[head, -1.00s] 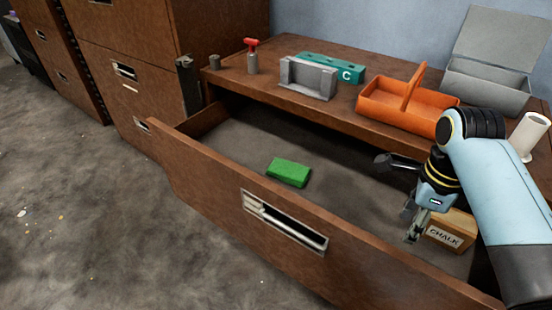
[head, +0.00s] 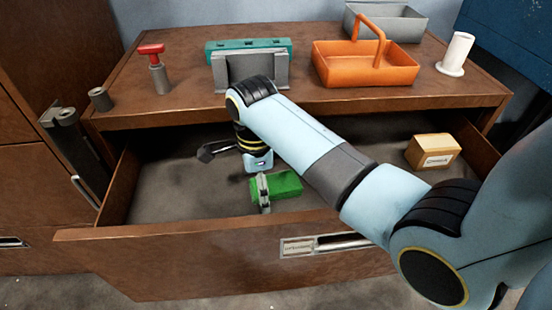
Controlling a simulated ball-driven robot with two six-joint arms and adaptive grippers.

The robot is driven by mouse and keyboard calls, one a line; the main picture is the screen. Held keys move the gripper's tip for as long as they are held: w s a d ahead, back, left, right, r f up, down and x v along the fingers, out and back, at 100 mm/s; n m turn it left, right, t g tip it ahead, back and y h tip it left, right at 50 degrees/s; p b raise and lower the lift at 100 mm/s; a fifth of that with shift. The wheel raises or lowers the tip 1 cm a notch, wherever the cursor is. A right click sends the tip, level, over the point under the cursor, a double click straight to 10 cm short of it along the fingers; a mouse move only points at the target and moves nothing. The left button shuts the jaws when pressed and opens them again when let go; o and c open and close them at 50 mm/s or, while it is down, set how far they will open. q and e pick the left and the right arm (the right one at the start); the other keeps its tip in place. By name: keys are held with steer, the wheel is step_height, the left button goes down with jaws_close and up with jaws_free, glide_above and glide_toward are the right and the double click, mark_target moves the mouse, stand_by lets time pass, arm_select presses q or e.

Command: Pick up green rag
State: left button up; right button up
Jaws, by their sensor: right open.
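The green rag (head: 287,184) is a folded block lying on the floor of the open drawer (head: 180,258), near the drawer's front wall. My right gripper (head: 264,200) points down at the rag's left part, with a finger in front of it in this view. The gripper is open, and part of the rag is hidden behind the finger. I cannot tell whether the fingers touch the rag. My left gripper is not in view.
A chalk box (head: 432,151) sits in the drawer's right part. On the top stand an orange caddy (head: 364,67), a grey open box (head: 385,24), a teal case (head: 248,46), a grey block (head: 250,72), a red-topped tool (head: 155,68) and a white roll (head: 456,54).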

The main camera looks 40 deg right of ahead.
steer(key=shift+w+a, duration=0.2)
steer(key=shift+w, duration=0.05)
steer(key=shift+c, duration=1.5)
steer(key=c, duration=0.9)
steer(key=shift+r, duration=0.1)
steer(key=shift+r+p, duration=0.4)
steer(key=shift+r, duration=0.2)
step_height(320, 180, up, 3)
steer(key=shift+r+p, duration=0.15)
steer(key=shift+p, duration=0.6)
step_height(320, 180, up, 2)
steer(key=shift+r+p, duration=0.15)
steer(key=shift+p, duration=0.35)
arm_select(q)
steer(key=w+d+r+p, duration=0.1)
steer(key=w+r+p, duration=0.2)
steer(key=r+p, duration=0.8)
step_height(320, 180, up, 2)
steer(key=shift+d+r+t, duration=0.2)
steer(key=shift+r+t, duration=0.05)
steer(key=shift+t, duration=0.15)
arm_select(e)
step_height(320, 180, up, 21)
steer(key=shift+r, duration=0.1)
